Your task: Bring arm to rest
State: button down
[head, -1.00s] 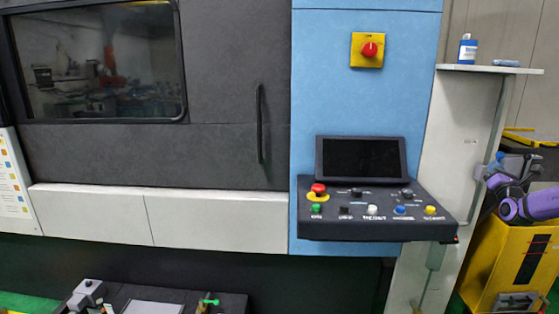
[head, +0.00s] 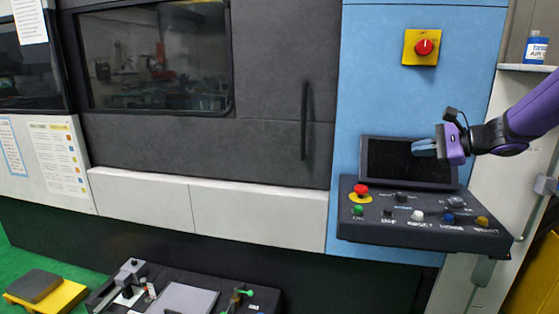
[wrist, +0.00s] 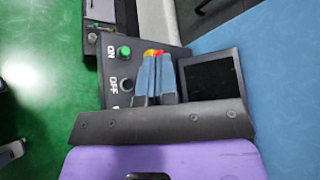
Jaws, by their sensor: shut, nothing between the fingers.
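My gripper (head: 425,147) is in front of the dark screen (head: 391,163) of the machine's control panel, at the right in the head view. My purple arm reaches in from the right edge. In the wrist view the blue-grey fingers (wrist: 155,78) are together with nothing between them. They hang over the panel, partly hiding the red and yellow emergency stop (wrist: 153,53). The green button (wrist: 124,51) beside the ON label shows to their left in that view. I cannot tell the exact gap between fingers and panel.
The button console (head: 430,220) juts out below the screen. A red-on-yellow switch (head: 424,47) is above it. A shelf at right holds a blue and white bottle (head: 536,49). A dark door with a handle (head: 304,120) is left. A dark tray with tools (head: 185,298) stands low in front.

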jog(key=s+a+r+n+g+h, duration=0.1)
jog(key=s+a+n+g+h, duration=0.15)
jog(key=s+a+n, duration=0.4)
jog(key=s+a+r+n+g+h, duration=0.1)
jog(key=s+a+n+g+h, duration=0.2)
jog(key=s, duration=0.7)
jog(key=s+d+n+t+h, duration=0.1)
jog(key=s+n+h, duration=0.1)
jog(key=s, duration=0.7)
jog(key=s+d+n+t+h, duration=0.1)
jog(key=s+d+n+h, duration=0.1)
jog(key=s, duration=0.7)
jog(key=shift+s+d+n+h, duration=0.25)
jog(key=shift+s+n+h, duration=0.15)
jog(key=shift+n+h, duration=0.55)
jog(key=shift+f, duration=0.1)
